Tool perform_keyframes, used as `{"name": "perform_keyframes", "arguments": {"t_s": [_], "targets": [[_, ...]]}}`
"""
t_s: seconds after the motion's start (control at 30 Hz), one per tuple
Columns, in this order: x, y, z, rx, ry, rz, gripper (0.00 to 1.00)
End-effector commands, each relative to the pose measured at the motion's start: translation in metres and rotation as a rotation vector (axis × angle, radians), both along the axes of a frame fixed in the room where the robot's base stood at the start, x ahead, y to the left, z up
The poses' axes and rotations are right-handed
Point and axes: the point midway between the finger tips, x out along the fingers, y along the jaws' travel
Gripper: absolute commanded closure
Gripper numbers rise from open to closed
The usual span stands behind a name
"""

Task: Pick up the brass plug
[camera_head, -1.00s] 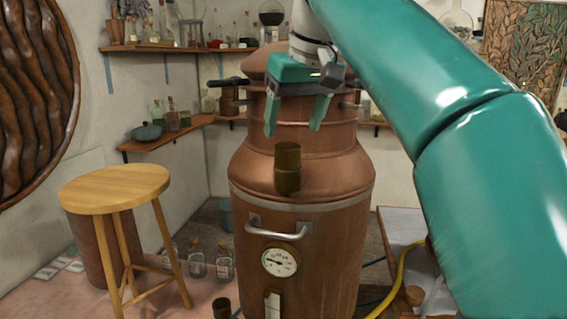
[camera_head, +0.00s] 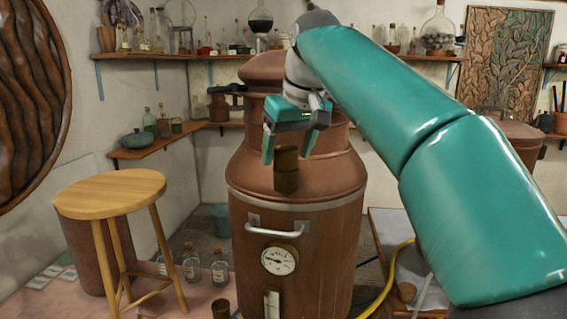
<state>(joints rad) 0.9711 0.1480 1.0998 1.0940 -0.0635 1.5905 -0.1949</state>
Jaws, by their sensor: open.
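The brass plug (camera_head: 286,171) is a dark brass stepped cylinder, upright at the front shoulder of the copper still (camera_head: 338,189). My gripper (camera_head: 287,155) is open, with its two teal fingers pointing down. The fingertips are around the height of the plug's top, one to its left and one to its right in the picture. I cannot tell whether the fingers are at the plug's depth or behind it. No contact shows.
The still has a front handle (camera_head: 275,230) and a dial gauge (camera_head: 279,261). A wooden stool (camera_head: 111,192) stands at the left. Shelves with glassware (camera_head: 262,22) line the walls. A yellow hose (camera_head: 388,283) runs by a low table at the right. Another brass-coloured piece (camera_head: 221,308) is on the floor.

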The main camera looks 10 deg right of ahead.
Motion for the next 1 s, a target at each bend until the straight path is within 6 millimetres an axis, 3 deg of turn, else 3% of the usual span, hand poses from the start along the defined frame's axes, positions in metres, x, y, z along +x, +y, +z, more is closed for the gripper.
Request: {"name": "perform_keyframes", "arguments": {"t_s": [0.13, 0.3, 0.4, 0.77, 1.0], "targets": [[0.001, -0.001, 0.0, 0.001, 0.0, 0.002, 0.35], [0.001, -0.001, 0.0, 0.001, 0.0, 0.002, 0.68], [0.001, -0.001, 0.0, 0.001, 0.001, 0.002, 0.83], [0.0, 0.001, 0.001, 0.001, 0.002, 0.003, 0.83], [0.0, 0.002, 0.015, 0.002, -0.001, 0.007, 0.83]]}}
